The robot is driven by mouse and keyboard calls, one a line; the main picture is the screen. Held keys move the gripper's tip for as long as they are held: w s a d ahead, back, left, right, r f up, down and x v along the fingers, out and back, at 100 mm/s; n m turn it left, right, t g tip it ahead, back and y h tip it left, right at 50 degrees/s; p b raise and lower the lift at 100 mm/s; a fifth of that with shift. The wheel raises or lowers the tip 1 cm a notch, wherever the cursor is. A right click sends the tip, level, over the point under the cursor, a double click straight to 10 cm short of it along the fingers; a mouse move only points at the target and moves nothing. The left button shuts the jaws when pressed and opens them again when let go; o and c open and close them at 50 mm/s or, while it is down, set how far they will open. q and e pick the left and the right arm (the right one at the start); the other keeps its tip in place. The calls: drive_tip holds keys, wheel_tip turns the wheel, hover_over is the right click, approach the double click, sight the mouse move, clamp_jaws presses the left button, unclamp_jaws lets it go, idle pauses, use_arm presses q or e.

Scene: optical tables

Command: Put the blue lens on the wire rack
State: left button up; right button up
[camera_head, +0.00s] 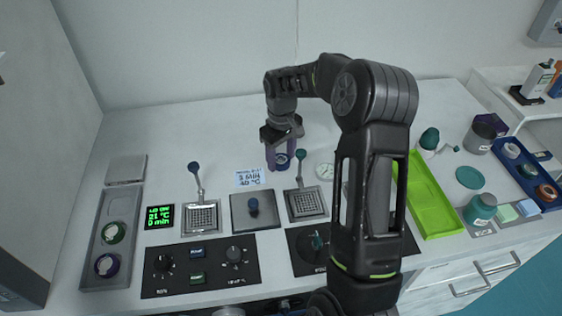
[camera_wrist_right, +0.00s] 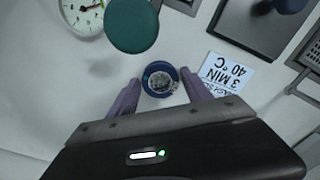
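The blue lens (camera_head: 282,160) is a small dark-blue ring lying near the back middle of the table. It also shows in the right wrist view (camera_wrist_right: 160,79), between my purple fingers. My right gripper (camera_head: 284,155) points down over the lens, with one finger on either side and narrow gaps visible in the wrist view, so it looks open. Two square mesh pieces, one with a blue handle (camera_head: 201,218) and one with a teal handle (camera_head: 306,205), lie to the front; I cannot tell whether either is the wire rack. My left gripper is out of view.
A printed card (camera_head: 249,178) and a dial gauge (camera_head: 325,171) flank the lens. A lidded plate (camera_head: 254,222) sits between the mesh pieces. A grey tray (camera_head: 96,252) holds other lenses at left; a green tray (camera_head: 437,218) is at right. The back left is clear.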

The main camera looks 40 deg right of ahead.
sight(281, 159)
drive_tip(key=c, duration=1)
drive_tip(key=shift+c, duration=0.2)
wheel_tip(281, 159, up, 10)
drive_tip(key=b, duration=0.1)
drive_tip(key=shift+b, duration=0.3)
